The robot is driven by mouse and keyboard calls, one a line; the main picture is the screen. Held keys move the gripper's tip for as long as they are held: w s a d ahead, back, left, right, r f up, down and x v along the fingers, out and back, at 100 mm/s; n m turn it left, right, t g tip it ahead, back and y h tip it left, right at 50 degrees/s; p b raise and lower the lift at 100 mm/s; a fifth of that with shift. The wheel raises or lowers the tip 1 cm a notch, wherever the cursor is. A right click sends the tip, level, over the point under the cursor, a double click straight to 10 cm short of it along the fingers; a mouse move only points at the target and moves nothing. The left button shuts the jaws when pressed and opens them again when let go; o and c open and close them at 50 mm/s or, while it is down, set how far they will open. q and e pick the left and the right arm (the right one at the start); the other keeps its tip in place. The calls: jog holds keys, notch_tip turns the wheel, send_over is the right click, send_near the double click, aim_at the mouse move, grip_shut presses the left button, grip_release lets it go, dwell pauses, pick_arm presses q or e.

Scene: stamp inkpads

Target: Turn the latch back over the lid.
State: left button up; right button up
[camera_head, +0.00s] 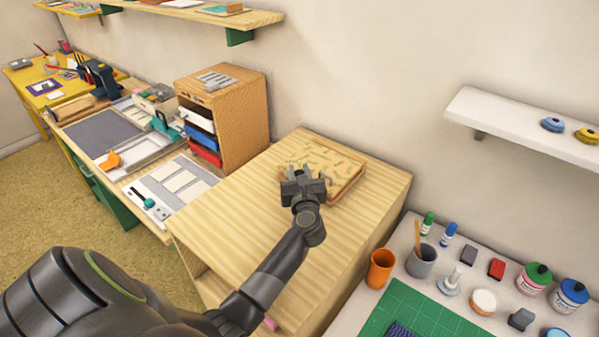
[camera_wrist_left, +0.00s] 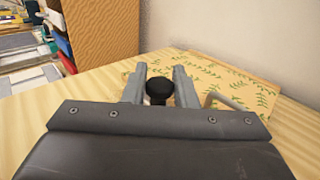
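A flat wooden box (camera_head: 345,186) with a leaf-patterned lid (camera_head: 325,158) lies on the bare wooden cabinet top; the lid also shows in the left wrist view (camera_wrist_left: 236,84). My left gripper (camera_head: 301,171) is low at the box's near left part. In the left wrist view its two fingers (camera_wrist_left: 160,80) stand apart, with a round black knob (camera_wrist_left: 159,92) between them. I cannot tell whether they press on the knob, or whether it belongs to the latch. A bent grey bar (camera_wrist_left: 227,102) shows right of the fingers. My right gripper is out of view.
A wooden drawer unit (camera_head: 235,105) stands behind and left of the box. The cabinet top (camera_head: 235,225) is clear at the left and front. A lower white table (camera_head: 405,245) at the right holds cups (camera_head: 381,268), bottles and stamps. The wall is close behind.

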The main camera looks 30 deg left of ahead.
pick_arm(q)
jog(key=shift+c, duration=1.3)
